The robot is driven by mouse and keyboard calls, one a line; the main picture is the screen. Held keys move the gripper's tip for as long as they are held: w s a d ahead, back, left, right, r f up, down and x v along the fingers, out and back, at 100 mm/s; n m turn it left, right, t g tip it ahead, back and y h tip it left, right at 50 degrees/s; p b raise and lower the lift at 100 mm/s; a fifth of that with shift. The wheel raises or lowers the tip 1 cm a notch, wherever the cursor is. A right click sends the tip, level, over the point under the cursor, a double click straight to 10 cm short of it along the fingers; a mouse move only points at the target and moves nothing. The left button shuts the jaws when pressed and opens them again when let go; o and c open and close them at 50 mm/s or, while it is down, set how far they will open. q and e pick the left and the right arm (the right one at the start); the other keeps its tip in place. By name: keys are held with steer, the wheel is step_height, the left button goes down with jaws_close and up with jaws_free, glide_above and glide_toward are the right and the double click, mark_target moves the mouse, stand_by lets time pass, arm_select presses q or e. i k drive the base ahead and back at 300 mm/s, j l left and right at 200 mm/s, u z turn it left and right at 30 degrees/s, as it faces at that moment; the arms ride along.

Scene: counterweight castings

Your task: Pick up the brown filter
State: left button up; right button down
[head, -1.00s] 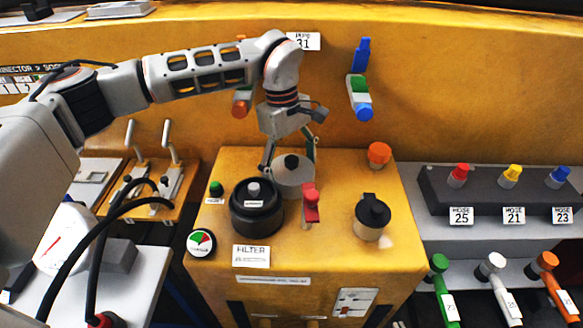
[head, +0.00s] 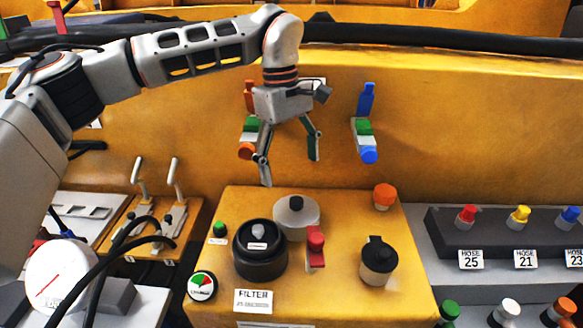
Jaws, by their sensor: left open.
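No plainly brown part stands out. A small canister (head: 378,262) with a black cap and a pale, beige-looking lower body stands on the right of the yellow box top; it may be the filter. A black round housing (head: 260,255) sits at the left, behind a white FILTER label (head: 253,300). A grey round lid (head: 297,218) with a black knob lies behind it. My left gripper (head: 291,170) is open, with nothing between its fingers. It hangs above and behind the grey lid, apart from it. My right gripper is not in view.
A red-topped handle (head: 316,248) stands between the housing and the canister. An orange knob (head: 384,196) is at the back right of the yellow box (head: 335,290). Coloured hose plugs stand on a dark rack (head: 490,247) at right. Levers (head: 140,180) stand at left.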

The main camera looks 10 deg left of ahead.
mark_target(257, 236)
steer(key=k+l, duration=1.25)
